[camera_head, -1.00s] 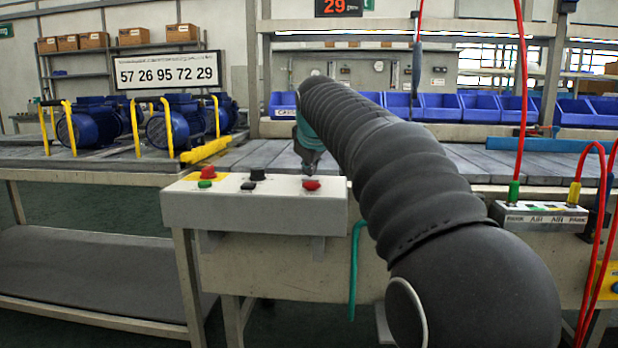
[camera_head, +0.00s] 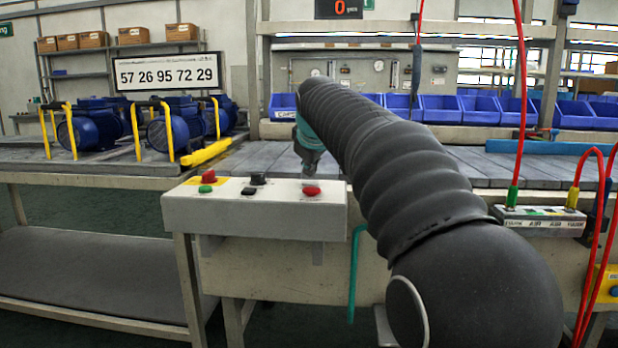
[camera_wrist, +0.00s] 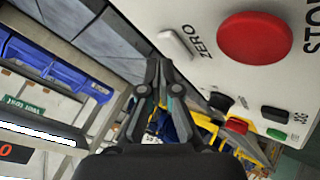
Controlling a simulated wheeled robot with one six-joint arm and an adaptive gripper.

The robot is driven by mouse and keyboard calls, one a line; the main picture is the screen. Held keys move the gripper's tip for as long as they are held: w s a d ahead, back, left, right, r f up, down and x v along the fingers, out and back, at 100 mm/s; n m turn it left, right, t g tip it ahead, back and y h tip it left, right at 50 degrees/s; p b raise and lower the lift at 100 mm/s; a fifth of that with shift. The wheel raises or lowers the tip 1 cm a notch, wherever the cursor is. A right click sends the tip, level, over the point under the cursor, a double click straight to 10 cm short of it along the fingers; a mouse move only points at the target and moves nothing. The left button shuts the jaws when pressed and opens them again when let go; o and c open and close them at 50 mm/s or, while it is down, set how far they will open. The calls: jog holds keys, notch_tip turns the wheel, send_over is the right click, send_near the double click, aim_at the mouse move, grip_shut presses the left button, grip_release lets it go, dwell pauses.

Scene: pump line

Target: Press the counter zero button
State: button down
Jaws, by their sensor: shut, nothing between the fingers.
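The white zero button (camera_wrist: 178,43), labelled ZERO, sits on the white control box (camera_head: 255,215), beside a large red STOP button (camera_wrist: 262,38). The red button also shows in the head view (camera_head: 311,191). My gripper (camera_wrist: 158,68) is shut and empty, its fingertips close to the zero button in the wrist view; I cannot tell whether they touch. In the head view my gripper (camera_head: 309,166) is over the far right part of the box, and I cannot make out the zero button there. The counter display (camera_head: 339,9) reads a red 0; part of it shows in the wrist view (camera_wrist: 16,152).
Blue pumps (camera_head: 178,128) stand at the left. Blue bins (camera_head: 440,107) line the back. Red hoses (camera_head: 521,100) hang at the right.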

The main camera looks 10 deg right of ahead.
jog(key=shift+r, duration=0.2)
notch_tip(320, 180, up, 5)
jog(key=p, duration=0.5)
dwell(0.3)
dwell(0.3)
jog(key=m+g+p, duration=0.1)
jog(key=m, duration=0.1)
send_near(310, 182)
jog(key=s, duration=0.3)
jog(key=s+d+f, duration=0.1)
jog(key=shift+s+d, duration=0.1)
jog(key=shift+s, duration=0.25)
jog(key=s+f+m+g+p, duration=0.1)
jog(key=s+f+m, duration=0.1)
jog(key=s+f, duration=0.4)
jog(key=s+f+m, duration=0.2)
jog(key=s+f, duration=0.5)
jog(key=s, duration=0.6)
jog(key=s+f+m+g+y+p, duration=0.1)
jog(key=s+f, duration=0.5)
jog(key=s, duration=0.3)
jog(key=shift+s+a+f+m+g+p, duration=0.2)
jog(key=shift+m+g+p, duration=0.1)
jog(key=shift+m, duration=0.1)
